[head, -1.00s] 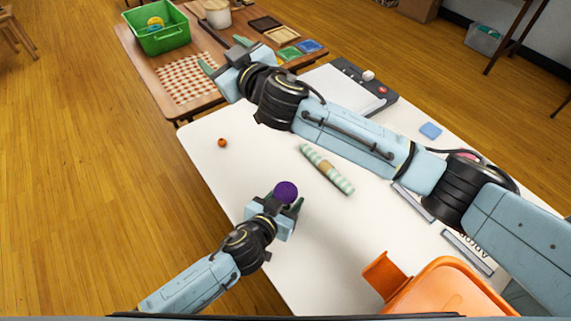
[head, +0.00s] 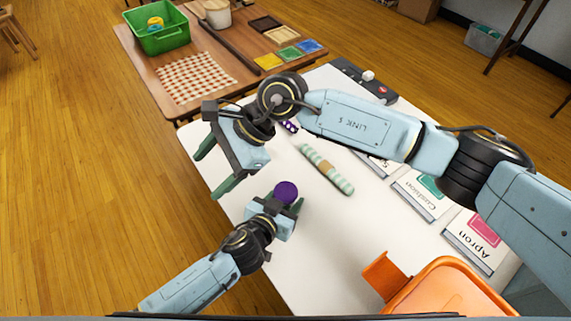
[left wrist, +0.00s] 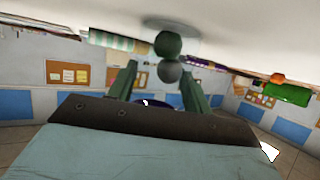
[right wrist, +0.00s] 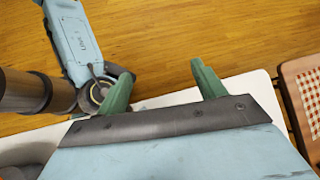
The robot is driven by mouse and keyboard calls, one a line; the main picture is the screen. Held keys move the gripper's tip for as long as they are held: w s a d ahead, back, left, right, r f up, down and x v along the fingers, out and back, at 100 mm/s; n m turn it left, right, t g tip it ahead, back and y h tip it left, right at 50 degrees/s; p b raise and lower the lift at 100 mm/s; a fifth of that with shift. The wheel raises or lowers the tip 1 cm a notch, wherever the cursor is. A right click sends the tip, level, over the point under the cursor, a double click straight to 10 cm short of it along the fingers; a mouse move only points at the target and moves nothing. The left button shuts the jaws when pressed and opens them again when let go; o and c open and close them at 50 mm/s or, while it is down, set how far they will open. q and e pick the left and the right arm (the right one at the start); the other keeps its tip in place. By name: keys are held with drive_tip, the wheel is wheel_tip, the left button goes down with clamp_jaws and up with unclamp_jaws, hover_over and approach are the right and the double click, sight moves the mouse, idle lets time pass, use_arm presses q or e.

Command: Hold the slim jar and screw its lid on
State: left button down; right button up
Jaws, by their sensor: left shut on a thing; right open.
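My left gripper (head: 285,208) is shut on the slim jar above the near left part of the white table. A round purple lid (head: 286,191) shows on top; whether it is screwed down cannot be told. In the left wrist view a sliver of the purple lid (left wrist: 150,102) shows behind the gripper bar. Dark green round things (left wrist: 168,45) show between the fingers, perhaps the jar's contents; the jar's wall is hard to make out. My right gripper (head: 214,167) is open and empty, up and left of the lid. Its spread fingers show in the right wrist view (right wrist: 162,82).
A striped green roll (head: 326,169) lies mid-table. Labelled cards (head: 425,196) lie along the right side, and an orange bin (head: 440,290) stands at the near right. A second table behind holds a green crate (head: 160,40) and coloured trays. The white table (head: 330,235) is clear right of the jar.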

drive_tip(key=w+d+f+n+t+h, duration=0.1)
drive_tip(key=w+d+f+n+h, duration=0.1)
drive_tip(key=d+f+n+h, duration=0.3)
drive_tip(key=n+t+h, duration=0.2)
drive_tip(key=n+h, duration=0.2)
hover_over(286, 191)
drive_tip(key=shift+f, duration=0.15)
drive_tip(key=shift+a+f, duration=0.1)
drive_tip(key=shift+f, duration=3.9)
drive_tip(key=c, duration=1)
drive_tip(key=m, duration=1.2)
drive_tip(key=shift+m, duration=0.4)
